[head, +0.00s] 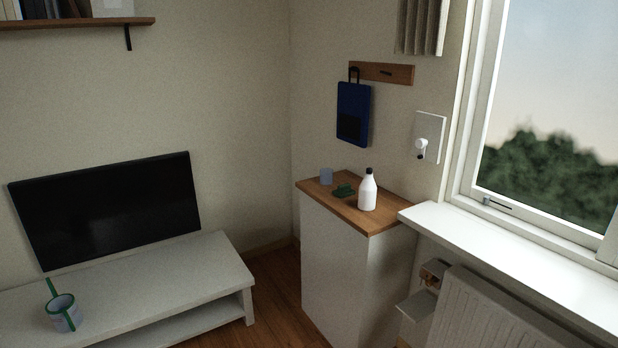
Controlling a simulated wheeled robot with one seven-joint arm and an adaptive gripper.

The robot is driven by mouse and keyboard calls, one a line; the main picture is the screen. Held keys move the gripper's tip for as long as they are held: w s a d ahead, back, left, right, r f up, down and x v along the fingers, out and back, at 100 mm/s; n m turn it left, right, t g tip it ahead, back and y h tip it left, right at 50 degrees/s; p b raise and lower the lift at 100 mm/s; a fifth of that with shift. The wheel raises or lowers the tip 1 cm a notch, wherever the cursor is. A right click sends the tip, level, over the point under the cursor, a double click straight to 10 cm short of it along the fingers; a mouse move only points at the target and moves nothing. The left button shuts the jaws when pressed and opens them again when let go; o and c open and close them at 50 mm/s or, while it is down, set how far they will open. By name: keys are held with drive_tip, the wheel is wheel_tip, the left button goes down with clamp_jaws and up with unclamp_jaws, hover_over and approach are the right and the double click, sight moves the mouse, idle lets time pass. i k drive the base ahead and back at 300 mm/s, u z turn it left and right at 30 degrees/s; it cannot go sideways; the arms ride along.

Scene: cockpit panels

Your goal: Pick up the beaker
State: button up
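A small blue-grey cup-shaped vessel (326,176), which looks like the beaker, stands upright at the back left of the wooden top of a white cabinet (335,265). A larger pale blue vessel with green trim (65,313) stands at the left end of the low white bench. A green bar rises from its far side, and I cannot tell if it is a handle or a separate thing. My gripper is not in view, and nothing shows it touching either vessel.
A white bottle with a dark cap (367,190) and a dark green object (344,190) stand close to the small vessel. A blue bag-like item (353,113) hangs above. A black screen (110,210) stands on the bench (170,285). A windowsill (500,255) and radiator (490,315) are right.

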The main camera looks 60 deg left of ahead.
sight(326, 175)
drive_tip(key=u, duration=2.3)
drive_tip(key=i, duration=0.7)
drive_tip(key=u, duration=0.5)
drive_tip(key=i, duration=0.7)
drive_tip(key=z, duration=0.3)
